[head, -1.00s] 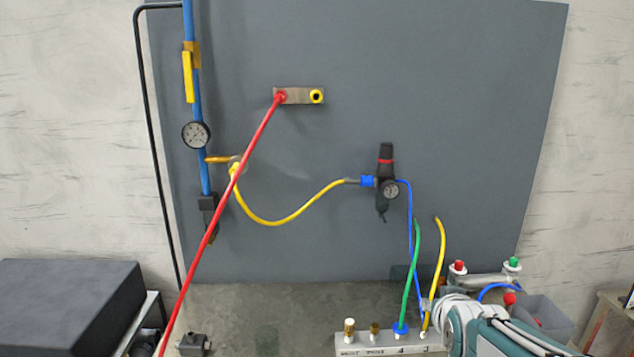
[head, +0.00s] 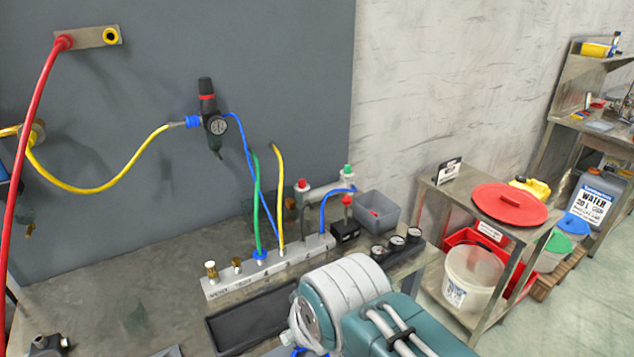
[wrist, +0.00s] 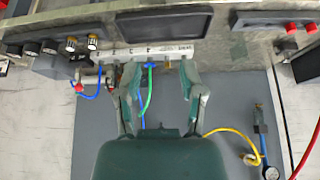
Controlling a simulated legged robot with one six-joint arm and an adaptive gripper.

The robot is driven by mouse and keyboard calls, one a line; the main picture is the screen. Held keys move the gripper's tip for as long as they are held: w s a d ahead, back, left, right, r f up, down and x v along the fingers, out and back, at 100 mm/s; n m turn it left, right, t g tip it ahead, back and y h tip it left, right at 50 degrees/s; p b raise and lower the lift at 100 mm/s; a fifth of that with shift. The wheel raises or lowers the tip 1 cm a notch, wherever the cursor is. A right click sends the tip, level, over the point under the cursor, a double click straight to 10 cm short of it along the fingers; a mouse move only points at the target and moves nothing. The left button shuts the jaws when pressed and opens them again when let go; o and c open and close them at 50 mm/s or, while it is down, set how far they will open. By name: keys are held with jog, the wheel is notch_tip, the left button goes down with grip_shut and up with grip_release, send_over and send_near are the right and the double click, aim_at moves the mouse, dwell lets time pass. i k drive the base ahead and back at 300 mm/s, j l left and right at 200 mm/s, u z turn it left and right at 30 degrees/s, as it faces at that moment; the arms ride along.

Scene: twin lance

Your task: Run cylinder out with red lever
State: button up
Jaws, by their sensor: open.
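A grey cylinder (head: 325,188) lies at the back of the bench in the head view, between a red-capped fitting (head: 303,187) and a green-capped fitting (head: 347,171). In front of its right end, a red-knobbed lever (head: 347,201) stands above a small black block (head: 345,232). A blue hose arches beside it. My gripper (wrist: 158,75) is open in the wrist view, with nothing visibly held between its fingers. It is near the manifold (wrist: 142,50) and its green hose (wrist: 148,92). The fingers are hidden in the head view. The lever is hard to identify in the wrist view.
The manifold (head: 270,268) carries blue, green and yellow hoses. A grey bin (head: 377,214) and several gauges (head: 397,243) are to its right. A dark tray (head: 250,318) lies in front. A thick red hose (head: 30,170) hangs at left. A shelf (head: 465,190) stands farther right.

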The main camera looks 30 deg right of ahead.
aim_at(347, 199)
jog(key=i+l, duration=0.1)
jog(key=l, duration=0.8)
jog(key=i+l, duration=0.1)
jog(key=l, duration=0.75)
jog(key=u, duration=0.05)
